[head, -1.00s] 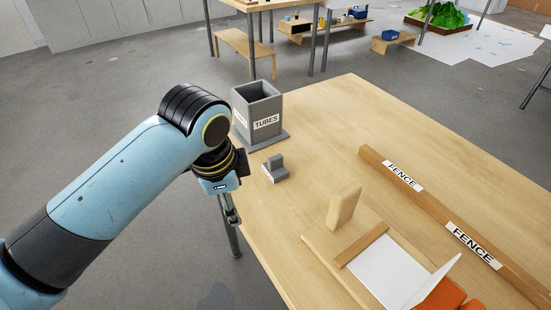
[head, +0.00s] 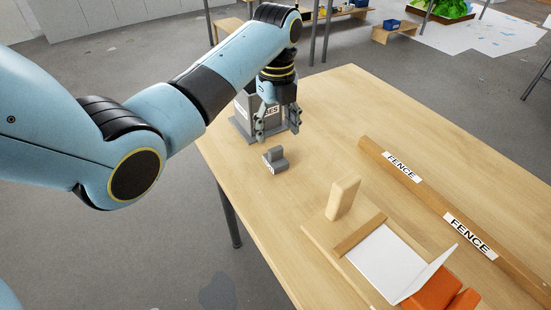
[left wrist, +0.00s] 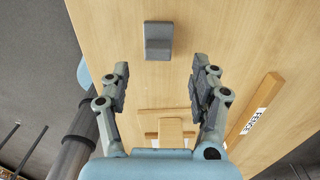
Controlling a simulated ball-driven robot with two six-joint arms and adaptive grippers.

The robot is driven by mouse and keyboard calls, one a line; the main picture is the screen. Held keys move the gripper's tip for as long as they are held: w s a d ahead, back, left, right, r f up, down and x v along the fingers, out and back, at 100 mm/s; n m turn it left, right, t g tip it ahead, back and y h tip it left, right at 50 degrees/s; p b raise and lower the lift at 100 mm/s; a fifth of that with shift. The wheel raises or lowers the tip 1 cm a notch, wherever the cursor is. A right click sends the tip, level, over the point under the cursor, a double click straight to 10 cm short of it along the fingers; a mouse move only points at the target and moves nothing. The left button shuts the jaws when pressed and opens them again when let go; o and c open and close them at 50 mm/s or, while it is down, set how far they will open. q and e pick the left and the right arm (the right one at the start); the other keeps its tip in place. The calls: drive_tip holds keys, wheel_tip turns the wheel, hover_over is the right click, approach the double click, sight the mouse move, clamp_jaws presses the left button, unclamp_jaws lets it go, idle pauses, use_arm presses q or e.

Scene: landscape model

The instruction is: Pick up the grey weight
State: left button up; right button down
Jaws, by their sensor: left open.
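The grey weight (head: 275,160) is a small stepped block standing on the wooden table, near its left edge. It also shows in the left wrist view (left wrist: 158,41), at the top and midway between the fingers in width, beyond their tips. My left gripper (head: 277,138) is open and empty, with its fingers pointing down. In the head view it hangs just behind and above the weight, in front of the grey TUBES box. In the left wrist view the open fingers (left wrist: 158,68) stand wide apart, and neither touches the weight. My right gripper is in neither view.
The grey TUBES box (head: 243,124) is partly hidden behind my left gripper. A wooden block (head: 343,198) stands beside a low wooden frame with a white sheet (head: 385,262) and orange pieces (head: 436,294). A long FENCE bar (head: 430,205) lies to the right. Bare table surrounds the weight.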

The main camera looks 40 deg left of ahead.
sight(276, 148)
use_arm(q)
wheel_tip(276, 148, down, 7)
drive_tip(key=shift+s+f, duration=0.1)
drive_tip(key=shift+s, duration=0.05)
drive_tip(key=shift+c, duration=0.4)
clamp_jaws()
